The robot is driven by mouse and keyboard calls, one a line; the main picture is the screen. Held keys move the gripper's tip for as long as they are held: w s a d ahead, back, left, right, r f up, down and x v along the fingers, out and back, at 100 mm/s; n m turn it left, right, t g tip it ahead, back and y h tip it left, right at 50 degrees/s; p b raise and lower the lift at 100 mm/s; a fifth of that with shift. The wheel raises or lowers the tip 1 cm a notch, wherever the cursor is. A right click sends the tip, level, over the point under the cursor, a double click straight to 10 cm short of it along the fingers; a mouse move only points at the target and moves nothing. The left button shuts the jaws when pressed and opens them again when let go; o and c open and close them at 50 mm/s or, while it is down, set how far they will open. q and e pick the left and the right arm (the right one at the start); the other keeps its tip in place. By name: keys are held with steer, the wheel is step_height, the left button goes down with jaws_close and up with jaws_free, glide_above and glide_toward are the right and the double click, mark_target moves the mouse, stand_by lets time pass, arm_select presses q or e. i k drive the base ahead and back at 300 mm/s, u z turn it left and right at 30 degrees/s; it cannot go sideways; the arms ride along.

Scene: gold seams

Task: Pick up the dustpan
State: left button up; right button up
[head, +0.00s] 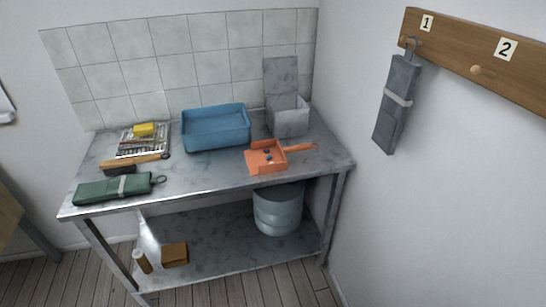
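An orange dustpan (263,158) lies on the marbled grey table (212,176), near its right front edge. Its handle (300,148) points right. A few small dark bits lie in the pan, too small to identify. Neither of my grippers is in the head view, and nothing touches the dustpan from above.
A blue tub (216,127) and a grey lidded box (288,118) stand behind the dustpan. A green roll (113,189), a brush (134,163) and a rack with a yellow sponge (145,129) are left. A bucket (278,209) stands below. A grey roll (398,100) hangs right.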

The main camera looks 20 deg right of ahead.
mark_target(258, 165)
steer(key=u, duration=0.45)
steer(key=i, duration=1)
steer(key=z, duration=0.5)
steer(key=i, duration=0.6)
steer(key=z, duration=0.6)
